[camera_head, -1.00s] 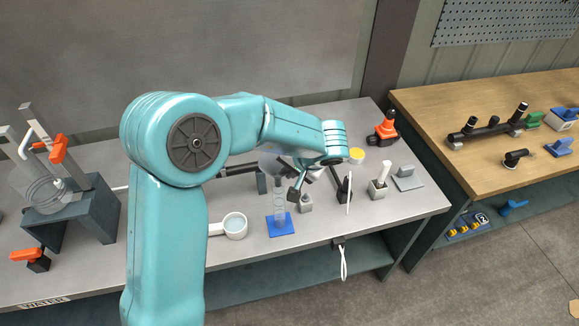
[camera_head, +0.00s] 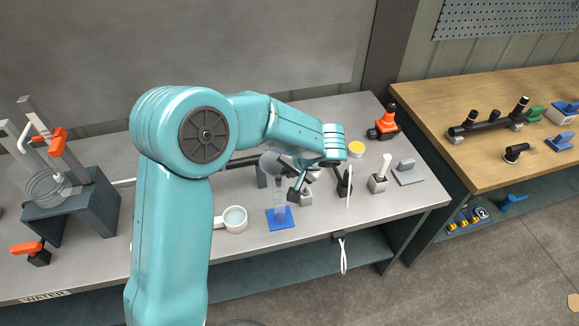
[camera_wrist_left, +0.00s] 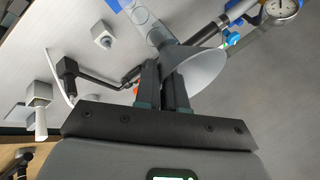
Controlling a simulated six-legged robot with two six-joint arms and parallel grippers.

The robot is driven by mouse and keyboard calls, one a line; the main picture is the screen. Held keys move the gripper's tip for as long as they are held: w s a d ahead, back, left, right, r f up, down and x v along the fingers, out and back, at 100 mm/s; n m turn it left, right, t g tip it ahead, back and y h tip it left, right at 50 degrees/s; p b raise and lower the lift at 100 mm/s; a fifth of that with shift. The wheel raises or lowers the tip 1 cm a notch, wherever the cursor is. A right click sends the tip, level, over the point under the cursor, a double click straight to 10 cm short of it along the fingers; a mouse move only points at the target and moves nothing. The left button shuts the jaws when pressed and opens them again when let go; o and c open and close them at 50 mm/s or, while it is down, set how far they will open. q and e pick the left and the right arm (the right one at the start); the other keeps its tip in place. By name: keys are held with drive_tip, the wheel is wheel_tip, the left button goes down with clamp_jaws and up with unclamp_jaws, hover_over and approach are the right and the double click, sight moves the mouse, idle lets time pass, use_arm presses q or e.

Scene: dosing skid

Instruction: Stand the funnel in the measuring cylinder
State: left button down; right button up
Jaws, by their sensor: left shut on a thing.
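The funnel (camera_head: 270,162) is a pale grey cone, partly hidden behind my left arm in the head view. It shows large in the left wrist view (camera_wrist_left: 208,66), its narrow end towards the cylinder. My left gripper (camera_head: 294,190) is shut on the funnel near its narrow part; the fingers (camera_wrist_left: 165,72) also show in the wrist view. The clear measuring cylinder (camera_head: 279,200) stands upright on its blue base (camera_head: 281,218), directly by the funnel. It also shows in the wrist view (camera_wrist_left: 146,22). I cannot tell whether the funnel's stem is inside the cylinder's mouth.
A white cup with a handle (camera_head: 234,219) stands left of the cylinder. Blocks with a white-handled tool (camera_head: 380,175) and a dark-handled tool (camera_head: 344,183) stand to the right. A dial gauge (camera_wrist_left: 281,8) is near the funnel. A glass coil stand (camera_head: 75,212) is far left.

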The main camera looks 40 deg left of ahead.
use_arm(q)
drive_tip(key=shift+f, duration=0.25)
drive_tip(key=c, duration=1.1)
unclamp_jaws()
drive_tip(key=shift+c, duration=0.2)
drive_tip(key=v, duration=1.6)
drive_tip(key=shift+r, duration=0.2)
drive_tip(key=shift+d+f, duration=0.1)
drive_tip(key=shift+f, duration=0.05)
